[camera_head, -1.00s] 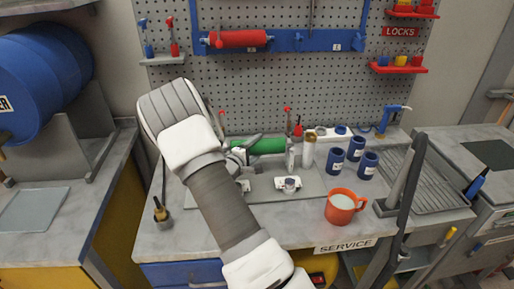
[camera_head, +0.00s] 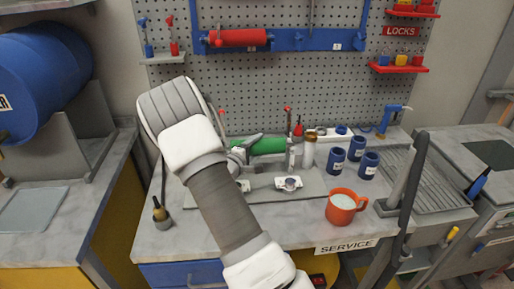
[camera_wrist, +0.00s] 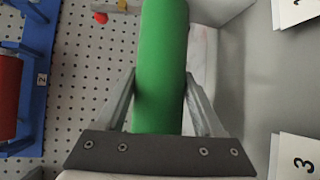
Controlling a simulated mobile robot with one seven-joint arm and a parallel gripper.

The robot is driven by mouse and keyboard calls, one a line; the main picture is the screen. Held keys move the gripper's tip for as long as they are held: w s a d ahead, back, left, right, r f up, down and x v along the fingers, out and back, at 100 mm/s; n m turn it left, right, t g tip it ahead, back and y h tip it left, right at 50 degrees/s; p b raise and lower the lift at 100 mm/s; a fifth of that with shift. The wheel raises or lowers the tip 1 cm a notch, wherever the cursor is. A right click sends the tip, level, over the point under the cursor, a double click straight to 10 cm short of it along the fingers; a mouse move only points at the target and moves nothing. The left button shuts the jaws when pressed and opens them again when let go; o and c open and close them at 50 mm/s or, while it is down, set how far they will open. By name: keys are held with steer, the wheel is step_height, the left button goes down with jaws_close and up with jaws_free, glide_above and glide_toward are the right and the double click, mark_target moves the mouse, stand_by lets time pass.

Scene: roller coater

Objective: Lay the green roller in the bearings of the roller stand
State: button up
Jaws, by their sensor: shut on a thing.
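The green roller (camera_head: 264,146) is level in the head view, at the back of the bench below the pegboard. My gripper (camera_head: 245,147) is at the roller, partly hidden by my arm. In the wrist view the green roller (camera_wrist: 160,70) lies between the two fingers of my gripper (camera_wrist: 160,95), which are shut on it. The roller stand (camera_head: 262,188) is a flat grey plate on the bench in front of the roller.
An orange mug (camera_head: 342,207) stands front right of the stand. Several blue cups (camera_head: 337,161) and a bottle (camera_head: 309,151) stand to the right of the roller. A red roller (camera_head: 238,38) hangs on the blue rack above.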

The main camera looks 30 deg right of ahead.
steer(key=shift+f+b, duration=0.55)
steer(key=shift+b, duration=0.35)
stand_by(0.6)
steer(key=o, duration=1.3)
steer(key=shift+f, duration=0.1)
steer(key=shift+c, duration=0.2)
steer(key=shift+a, duration=0.15)
steer(key=b+v, duration=0.1)
steer(key=v, duration=1.6)
steer(key=s+d+r+m+g+y, duration=0.1)
steer(key=s+r+m+g+y, duration=0.2)
steer(key=s, duration=0.5)
steer(key=s+r+m+g+y, duration=0.2)
steer(key=s+r+m+g, duration=0.15)
steer(key=s, duration=0.35)
steer(key=s+a+r+t+y, duration=0.2)
steer(key=s+a+r+y, duration=0.2)
steer(key=a, duration=0.2)
steer(key=s+a+r+t+y, duration=0.2)
steer(key=s+a+r+y, duration=0.1)
steer(key=s+a+y, duration=0.2)
steer(key=shift+a+r, duration=0.4)
steer(key=shift+a, duration=0.45)
